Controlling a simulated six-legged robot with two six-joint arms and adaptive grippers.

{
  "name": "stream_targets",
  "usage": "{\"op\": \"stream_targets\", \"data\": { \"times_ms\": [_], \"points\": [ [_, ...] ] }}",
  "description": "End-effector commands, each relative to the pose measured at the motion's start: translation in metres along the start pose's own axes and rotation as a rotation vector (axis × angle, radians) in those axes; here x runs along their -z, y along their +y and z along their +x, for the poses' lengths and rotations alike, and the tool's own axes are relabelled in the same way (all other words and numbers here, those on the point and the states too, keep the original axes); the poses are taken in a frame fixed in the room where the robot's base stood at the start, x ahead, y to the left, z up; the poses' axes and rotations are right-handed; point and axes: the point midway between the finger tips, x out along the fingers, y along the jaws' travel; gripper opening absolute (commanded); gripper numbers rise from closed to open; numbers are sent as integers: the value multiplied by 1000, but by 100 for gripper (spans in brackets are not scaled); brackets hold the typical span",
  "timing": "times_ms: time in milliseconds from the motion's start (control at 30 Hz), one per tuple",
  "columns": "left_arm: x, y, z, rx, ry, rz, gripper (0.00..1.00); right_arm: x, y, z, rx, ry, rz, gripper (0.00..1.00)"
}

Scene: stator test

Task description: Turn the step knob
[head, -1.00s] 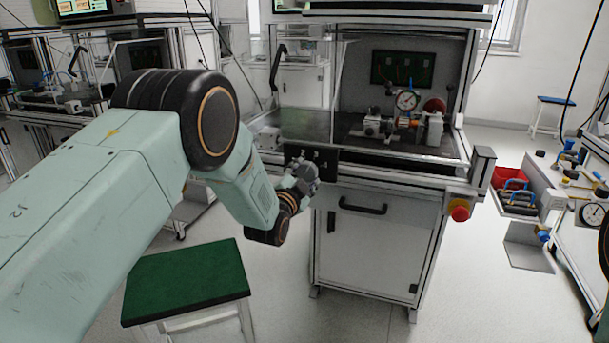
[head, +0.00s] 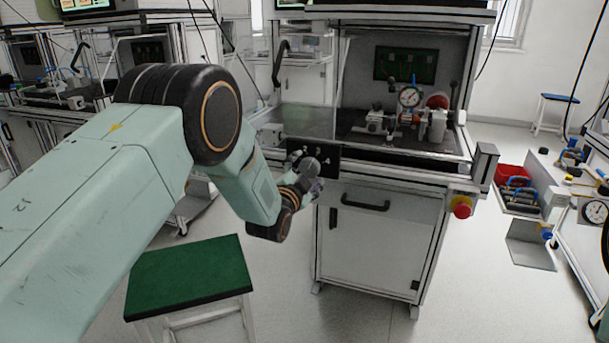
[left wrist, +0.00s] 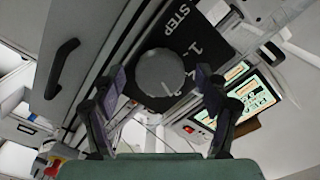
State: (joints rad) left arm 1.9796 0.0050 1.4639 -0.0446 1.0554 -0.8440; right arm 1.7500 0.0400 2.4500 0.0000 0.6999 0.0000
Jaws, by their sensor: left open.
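The step knob (left wrist: 160,72) is a round grey dial on a black panel (left wrist: 190,42) marked "STEP" with numbers, seen in the left wrist view. My left gripper (left wrist: 159,78) is open, with one finger on each side of the knob in that view. I cannot tell whether the fingers touch it. In the head view the left gripper (head: 312,168) is in front of the black panel (head: 326,158) on the front of the test bench (head: 375,230), and the knob cannot be made out behind it. My right gripper does not show.
A drawer handle (head: 366,205) lies below the panel, and a red stop button (head: 461,207) is at the bench's right corner. A green-topped stool (head: 190,272) stands below my left arm. A side bench with red bins (head: 512,174) is at the right.

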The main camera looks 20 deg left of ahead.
Motion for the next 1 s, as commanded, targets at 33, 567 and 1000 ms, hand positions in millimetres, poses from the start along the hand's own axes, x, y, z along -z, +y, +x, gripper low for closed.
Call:
{"op": "stream_targets", "data": {
  "times_ms": [33,567,1000],
  "points": [
    [0,0,-2,-1,-1,0,75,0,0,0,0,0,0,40],
    [0,0,-72,-2,-2,0,75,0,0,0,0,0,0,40],
    [0,0,-118,-1,0,0,75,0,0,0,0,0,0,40]
  ]
}}
